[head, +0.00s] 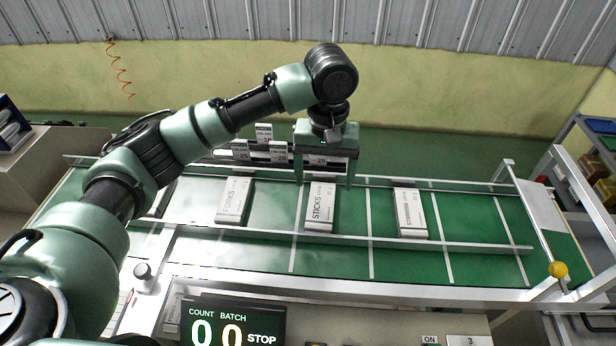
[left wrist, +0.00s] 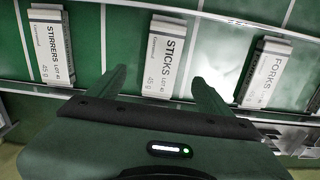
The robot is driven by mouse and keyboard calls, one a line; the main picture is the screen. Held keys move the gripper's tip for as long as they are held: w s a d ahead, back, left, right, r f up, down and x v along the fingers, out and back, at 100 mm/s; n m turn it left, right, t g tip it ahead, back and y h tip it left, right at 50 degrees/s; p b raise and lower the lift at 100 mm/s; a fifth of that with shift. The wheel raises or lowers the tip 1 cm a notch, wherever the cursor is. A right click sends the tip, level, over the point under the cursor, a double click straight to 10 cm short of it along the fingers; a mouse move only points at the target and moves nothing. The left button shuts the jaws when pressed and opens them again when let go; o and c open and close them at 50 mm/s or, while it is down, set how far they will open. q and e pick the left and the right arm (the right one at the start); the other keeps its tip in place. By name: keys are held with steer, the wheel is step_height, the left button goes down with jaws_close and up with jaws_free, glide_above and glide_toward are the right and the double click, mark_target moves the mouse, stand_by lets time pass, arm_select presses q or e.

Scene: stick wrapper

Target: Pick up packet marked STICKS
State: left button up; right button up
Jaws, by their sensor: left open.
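The packet marked STICKS (head: 321,208) is a white and grey box lying on the green conveyor belt (head: 277,240), in the middle of the row. It also shows in the left wrist view (left wrist: 165,58), just beyond my fingers. My left gripper (head: 323,180) is open and empty, above the far end of the STICKS packet. In the left wrist view its two fingers (left wrist: 155,85) stand apart, one toward each side of the packet. They do not hold it. My right gripper does not show.
A FORKS packet (head: 234,201) lies left of STICKS and a STIRRERS packet (head: 410,213) lies right, with bare belt between them. Metal rails (head: 460,244) run along the belt. A display (head: 232,324) reading STOP stands in front. A yellow knob (head: 558,269) is at right.

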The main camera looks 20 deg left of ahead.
mark_target(321, 205)
arm_select(q)
steer(key=shift+w+a+f, duration=0.1)
steer(key=shift+w+a, duration=0.15)
steer(key=shift+w, duration=0.05)
steer(key=shift+f, duration=0.25)
steer(key=shift+s+d+f+p, duration=0.1)
steer(key=shift+s+f+p, duration=0.05)
steer(key=shift+f, duration=0.25)
steer(key=shift+s+d+f+p, duration=0.1)
steer(key=shift+f+p, duration=0.05)
steer(key=shift+f, duration=0.2)
steer(key=shift+s+f, duration=0.2)
steer(key=shift+f, duration=0.15)
step_height(321, 205, down, 4)
steer(key=shift+a+r+p, duration=0.1)
steer(key=shift+a+p, duration=0.05)
steer(key=shift+p, duration=0.65)
steer(key=shift+f, duration=0.45)
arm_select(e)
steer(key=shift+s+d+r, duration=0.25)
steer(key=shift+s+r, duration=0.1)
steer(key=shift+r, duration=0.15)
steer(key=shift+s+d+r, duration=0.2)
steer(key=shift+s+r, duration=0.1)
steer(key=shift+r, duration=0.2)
arm_select(q)
steer(key=shift+c, duration=0.3)
steer(key=c, duration=1.4)
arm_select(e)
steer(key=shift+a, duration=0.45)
